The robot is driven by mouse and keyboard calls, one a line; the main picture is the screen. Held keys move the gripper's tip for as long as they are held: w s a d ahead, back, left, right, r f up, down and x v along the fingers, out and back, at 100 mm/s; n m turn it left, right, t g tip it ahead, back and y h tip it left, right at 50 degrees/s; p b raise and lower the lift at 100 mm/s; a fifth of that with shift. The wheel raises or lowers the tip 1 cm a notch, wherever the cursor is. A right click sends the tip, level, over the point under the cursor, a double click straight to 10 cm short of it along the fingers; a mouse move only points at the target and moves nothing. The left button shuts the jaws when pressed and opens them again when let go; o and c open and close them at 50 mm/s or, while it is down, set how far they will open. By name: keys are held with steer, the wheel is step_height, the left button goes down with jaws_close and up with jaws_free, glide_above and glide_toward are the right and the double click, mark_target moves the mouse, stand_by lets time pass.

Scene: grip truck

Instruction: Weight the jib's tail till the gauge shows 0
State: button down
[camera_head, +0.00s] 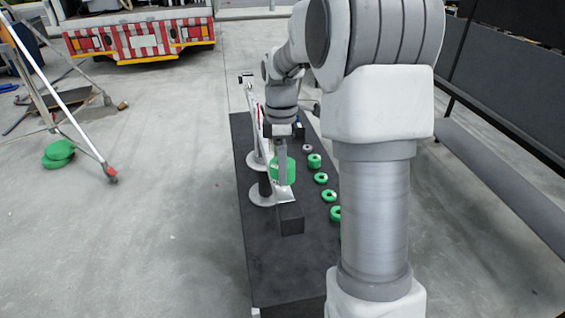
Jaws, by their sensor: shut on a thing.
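The jib (249,98) is a slim pale arm on the dark bench top, running from the far end toward me. Near its close end is a silvery plate (283,196), with a black block (290,222) just in front of it. My gripper (283,176) points down over this end and is shut on a green weight (275,169). The weight is just above the plate or touching it; I cannot tell which. A finger hides part of the weight. I cannot make out a gauge reading.
Several green ring weights (320,178) and a grey one (307,148) line the bench's (270,265) right side. My arm covers the right of the view. A tripod (60,115) and green discs (58,152) stand left on open floor. A truck (140,38) is behind.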

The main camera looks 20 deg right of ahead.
mark_target(284, 190)
steer(key=shift+s+f+b, duration=0.15)
steer(key=shift+f+b, duration=0.85)
steer(key=shift+f, duration=0.65)
steer(key=shift+s+f+b, duration=0.2)
steer(key=shift+f+b, duration=0.1)
steer(key=shift+f, duration=0.35)
jaws_free()
steer(key=r, duration=0.5)
steer(key=w+r+p, duration=0.1)
steer(key=r, duration=0.5)
steer(key=r+p, duration=0.1)
steer(key=r, duration=0.5)
steer(key=shift+w+d+r, duration=0.1)
steer(key=shift+w+r, duration=0.15)
steer(key=shift+w, duration=0.1)
steer(key=shift+r, duration=0.15)
